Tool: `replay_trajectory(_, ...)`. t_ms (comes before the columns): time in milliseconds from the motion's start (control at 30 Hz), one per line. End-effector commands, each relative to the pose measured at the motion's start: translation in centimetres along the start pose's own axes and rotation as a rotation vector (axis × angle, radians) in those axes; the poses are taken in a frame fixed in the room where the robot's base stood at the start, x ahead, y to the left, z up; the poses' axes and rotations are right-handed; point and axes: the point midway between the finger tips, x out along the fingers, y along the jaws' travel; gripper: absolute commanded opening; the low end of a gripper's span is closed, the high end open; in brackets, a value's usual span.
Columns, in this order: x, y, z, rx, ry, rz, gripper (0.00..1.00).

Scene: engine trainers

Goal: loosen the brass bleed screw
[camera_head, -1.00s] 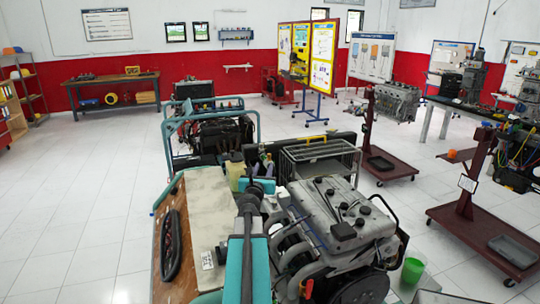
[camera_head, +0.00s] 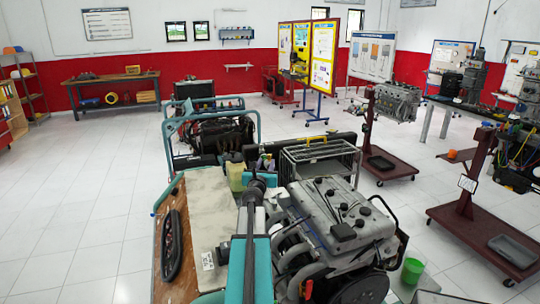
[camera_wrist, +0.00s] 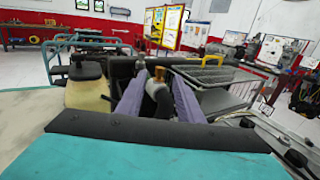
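The two purple fingers of my gripper (camera_wrist: 160,104) stand apart in the wrist view, so it is open. A small upright brownish piece (camera_wrist: 160,74) shows between and beyond the fingertips; it may be the brass bleed screw, but it is too small to be sure. A dark and pale part lies between the fingers; I cannot tell whether they touch it. In the head view my arm reaches over the near engine trainer, and its own links hide the fingers. The engine (camera_head: 338,222), with a grey cover, stands right of my arm.
A yellowish tank (camera_head: 236,174) and a wire rack (camera_head: 318,160) stand close beyond. The floor at left is clear.

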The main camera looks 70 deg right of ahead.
Motion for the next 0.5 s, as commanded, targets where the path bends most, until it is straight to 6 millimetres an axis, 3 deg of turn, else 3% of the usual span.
replay_trajectory(500,4.6,-0.1,0.0,0.0,0.0,-0.001,0.34)
